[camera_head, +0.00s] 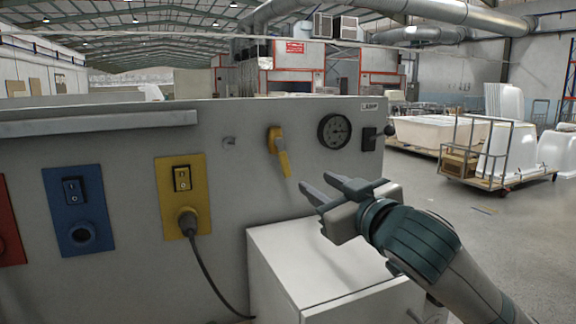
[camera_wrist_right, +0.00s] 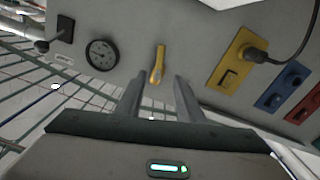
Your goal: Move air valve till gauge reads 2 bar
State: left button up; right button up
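The air valve is a yellow lever (camera_head: 279,150) on the grey panel, its handle pointing down and slightly right. It also shows in the right wrist view (camera_wrist_right: 157,66), beyond the fingertips and between their lines. The round black gauge (camera_head: 334,131) is just right of the valve; its reading is too small to tell. It also shows in the right wrist view (camera_wrist_right: 102,54). My right gripper (camera_head: 318,186) is open and empty, in front of the panel, below and right of the lever, apart from it. My left gripper is not in view.
A white cabinet (camera_head: 310,262) stands below the valve and my right gripper. A yellow socket plate (camera_head: 182,196) with a plugged cable and a blue socket plate (camera_head: 79,210) are left. A black switch (camera_head: 368,139) is right of the gauge. Carts with white tubs (camera_head: 507,150) stand behind right.

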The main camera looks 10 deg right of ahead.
aim_at(286, 164)
jog(key=w+a+p, duration=0.1)
jog(key=w, duration=0.3)
jog(key=w+p, duration=0.2)
jog(key=w, duration=0.3)
jog(key=w+a+p, duration=0.1)
jog(key=w, duration=0.3)
jog(key=shift+w+a+r, duration=0.1)
jog(key=shift+w+a, duration=0.2)
jog(key=shift+w, duration=0.1)
jog(key=shift+w+a+p, duration=0.2)
jog(key=shift+w+p, duration=0.2)
jog(key=shift+w, duration=0.45)
jog(key=shift+c, duration=0.6)
grip_shut()
